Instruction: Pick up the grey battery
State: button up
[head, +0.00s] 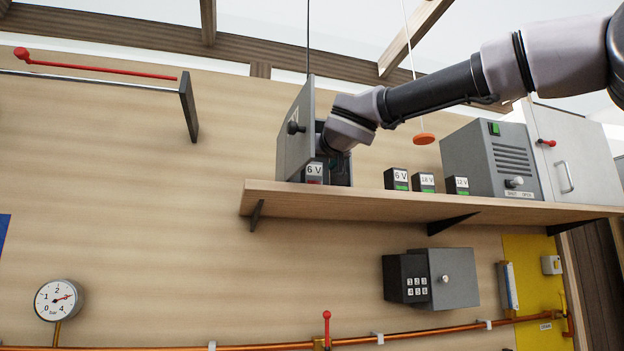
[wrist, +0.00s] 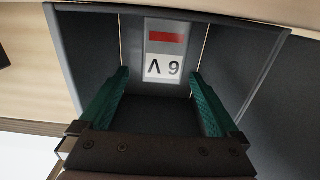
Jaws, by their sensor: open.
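A dark grey battery (head: 314,173) with a white "6 V" label and a red stripe sits at the open-doored grey case on the shelf. In the wrist view the battery's label (wrist: 165,50) appears upside down, between and beyond my fingers. My gripper (wrist: 160,80) is open, with one green-padded finger on each side of the label and nothing held. In the head view my gripper reaches into the case from the right, mostly hidden by the case and my wrist. I cannot tell whether the fingers touch the battery.
The case's open door (head: 296,130) stands close left of my wrist. Dark 6 V (head: 398,180), 18 V (head: 424,183) and 12 V (head: 457,186) batteries with green stripes stand right along the shelf (head: 380,200). An orange disc (head: 423,139) hangs on a cord below my forearm.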

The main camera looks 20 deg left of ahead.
aim_at(314, 164)
jog(key=x, duration=0.3)
jog(key=shift+w+a+f, duration=0.1)
jog(key=shift+w+a, duration=0.05)
jog(key=shift+a, duration=0.15)
jog(key=c, duration=1.5)
grip_shut()
